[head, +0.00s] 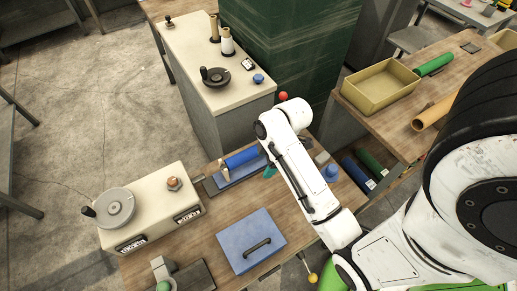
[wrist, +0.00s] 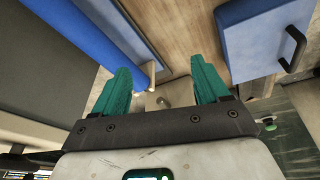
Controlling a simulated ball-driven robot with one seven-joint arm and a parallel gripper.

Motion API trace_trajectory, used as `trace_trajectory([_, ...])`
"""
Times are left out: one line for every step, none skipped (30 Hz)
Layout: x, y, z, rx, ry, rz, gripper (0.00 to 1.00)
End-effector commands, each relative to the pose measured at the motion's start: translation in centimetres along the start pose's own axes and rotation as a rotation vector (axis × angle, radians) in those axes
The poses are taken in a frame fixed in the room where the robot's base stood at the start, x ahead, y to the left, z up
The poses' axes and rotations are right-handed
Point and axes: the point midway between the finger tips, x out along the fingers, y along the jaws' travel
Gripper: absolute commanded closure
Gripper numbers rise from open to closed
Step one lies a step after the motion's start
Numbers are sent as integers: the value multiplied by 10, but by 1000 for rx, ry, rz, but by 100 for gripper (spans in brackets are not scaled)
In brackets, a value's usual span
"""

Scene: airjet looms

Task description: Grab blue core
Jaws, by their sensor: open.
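The blue core (head: 241,157) lies on a low blue-grey holder (head: 238,172) on the wooden table in the head view. In the wrist view the blue core (wrist: 95,32) runs diagonally across the upper left, its pale end near the left finger. My gripper (wrist: 160,65) is open, with two teal fingers apart and nothing held between them. In the head view only a bit of teal shows beside the right end of the core; my arm hides the rest. I cannot tell whether a finger touches the core.
A blue box with a black handle (head: 250,240) stands in front on the table; it also shows in the wrist view (wrist: 262,38). A beige device with a handwheel (head: 150,207) is left. A blue roll (head: 358,173) and green roll (head: 373,161) lie under the right bench.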

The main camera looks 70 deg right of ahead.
Motion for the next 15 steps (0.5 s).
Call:
trace_trajectory([-2, 15, 7, -40, 26, 11, 26])
trace_trajectory([-4, 22, 11, -71, 41, 18, 26])
trace_trajectory([-5, 31, 16, -114, 61, 27, 26])
trace_trajectory([-7, 38, 20, -144, 76, 36, 26])
trace_trajectory([-8, 44, 24, -173, 90, 44, 26])
trace_trajectory([-10, 52, 28, -211, 107, 57, 26])
trace_trajectory([-12, 57, 32, -237, 119, 67, 26])
trace_trajectory([-13, 62, 35, -263, 129, 77, 26])
trace_trajectory([-15, 67, 39, -292, 142, 89, 26])
trace_trajectory([-17, 71, 41, -313, 151, 99, 26])
trace_trajectory([-18, 75, 44, -332, 158, 107, 26])
trace_trajectory([-19, 78, 46, -353, 165, 116, 26])
trace_trajectory([-20, 80, 48, -366, 171, 123, 26])
trace_trajectory([-21, 82, 49, -378, 175, 129, 26])
trace_trajectory([-22, 84, 51, -390, 179, 135, 26])
